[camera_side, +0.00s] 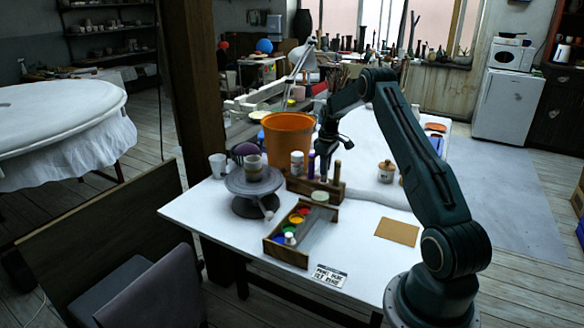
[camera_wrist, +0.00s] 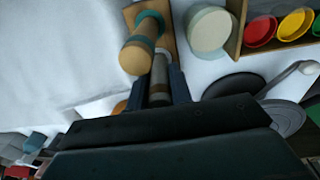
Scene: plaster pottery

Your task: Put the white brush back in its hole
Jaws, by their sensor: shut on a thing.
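My gripper (camera_side: 325,152) is above the wooden brush block (camera_side: 330,190), pointing down. In the wrist view my gripper (camera_wrist: 158,92) is shut on a slim greyish-brown handle, which I take to be the white brush (camera_wrist: 159,75). Its far end shows a pale ring close to the block (camera_wrist: 168,38). I cannot tell whether it is inside a hole. A tan handle with teal bands (camera_wrist: 143,45) stands in the block right beside it; a wooden handle also shows in the side view (camera_side: 337,172).
A paint box (camera_side: 287,252) with coloured pots lies in front of the block. A turntable (camera_side: 250,190) with a cup is to the left. An orange bucket (camera_side: 287,138) and a white bottle (camera_side: 297,164) stand behind. The table's right side holds a lidded jar (camera_side: 386,172) and a tan card (camera_side: 397,232).

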